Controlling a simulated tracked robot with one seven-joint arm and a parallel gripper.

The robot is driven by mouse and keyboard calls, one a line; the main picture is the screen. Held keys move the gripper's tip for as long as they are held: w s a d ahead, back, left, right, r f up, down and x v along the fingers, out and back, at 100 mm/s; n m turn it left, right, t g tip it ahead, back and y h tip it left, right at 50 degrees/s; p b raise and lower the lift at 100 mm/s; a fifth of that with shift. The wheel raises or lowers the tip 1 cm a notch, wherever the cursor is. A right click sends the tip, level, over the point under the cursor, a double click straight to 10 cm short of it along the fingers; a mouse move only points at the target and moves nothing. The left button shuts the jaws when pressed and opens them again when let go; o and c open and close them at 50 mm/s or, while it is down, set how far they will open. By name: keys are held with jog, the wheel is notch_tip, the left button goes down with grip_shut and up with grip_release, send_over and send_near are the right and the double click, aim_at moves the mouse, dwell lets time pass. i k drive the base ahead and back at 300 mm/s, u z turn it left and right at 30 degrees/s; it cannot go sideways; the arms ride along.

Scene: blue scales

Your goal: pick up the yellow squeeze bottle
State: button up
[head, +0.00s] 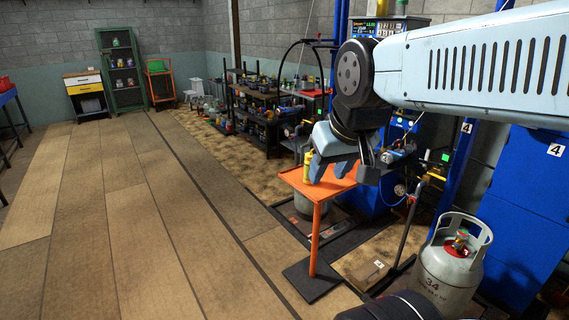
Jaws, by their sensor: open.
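The yellow squeeze bottle (308,164) stands upright on the orange stand (297,181), near its left side. My gripper (332,170) is open and points down over the stand, just to the right of the bottle in the picture. The left finger overlaps or borders the bottle's right edge. I cannot tell whether it touches the bottle. The bottle's lower part and left side show.
A grey gas cylinder (447,280) stands at the front right, near blue cabinets (530,190). Crowded dark shelves (258,110) stand behind the stand. The floor (120,220) to the left is clear.

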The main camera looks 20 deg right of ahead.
aim_at(306, 180)
jog(key=i, duration=0.95)
jog(key=z, duration=0.1)
